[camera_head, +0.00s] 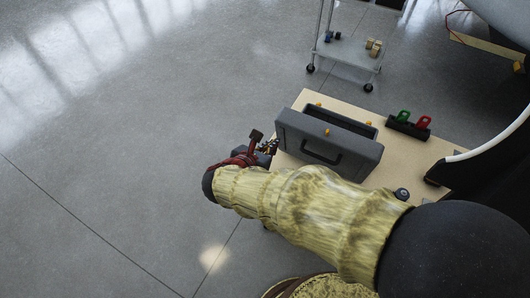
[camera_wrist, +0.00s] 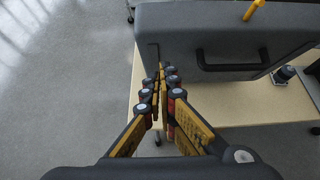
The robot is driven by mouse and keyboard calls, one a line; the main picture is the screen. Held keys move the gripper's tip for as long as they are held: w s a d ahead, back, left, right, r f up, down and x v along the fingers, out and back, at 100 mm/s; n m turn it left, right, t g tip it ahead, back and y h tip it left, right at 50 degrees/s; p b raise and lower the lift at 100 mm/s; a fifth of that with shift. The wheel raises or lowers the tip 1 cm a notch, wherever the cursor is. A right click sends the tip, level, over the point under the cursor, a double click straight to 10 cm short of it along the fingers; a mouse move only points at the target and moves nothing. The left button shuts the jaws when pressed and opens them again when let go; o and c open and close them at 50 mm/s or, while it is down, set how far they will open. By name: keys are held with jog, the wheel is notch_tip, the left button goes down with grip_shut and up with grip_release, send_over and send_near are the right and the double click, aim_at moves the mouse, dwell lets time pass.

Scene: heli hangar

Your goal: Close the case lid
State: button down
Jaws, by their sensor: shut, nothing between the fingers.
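The grey case (camera_head: 368,156) stands on a light wooden table, its face with a dark handle (camera_head: 322,150) towards me. Behind the top edge of this face is a dark opening, so the case looks open. I cannot tell the lid's exact angle. The case face also fills the upper right of the wrist view (camera_wrist: 185,50), with a yellow latch (camera_wrist: 253,9) at its top. My gripper (camera_head: 268,146) is at the left end of the case, by the table's edge. In the wrist view its fingertips (camera_wrist: 163,70) are together and empty, just in front of the face's left part.
The wooden table (camera_head: 411,156) holds a black holder with green and red items (camera_head: 408,127) at the right and a small dark round object (camera_head: 402,194) at the front. A wheeled cart (camera_head: 346,50) stands behind. The floor (camera_head: 110,150) to the left is clear.

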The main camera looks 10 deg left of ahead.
aim_at(285, 129)
jog(key=w, duration=0.1)
jog(key=w+d, duration=0.1)
jog(key=w, duration=0.2)
jog(key=shift+d+r+b, duration=0.2)
jog(key=shift+d+b, duration=0.05)
jog(key=shift+b, duration=0.15)
jog(key=shift+w, duration=0.1)
jog(key=shift+r, duration=0.15)
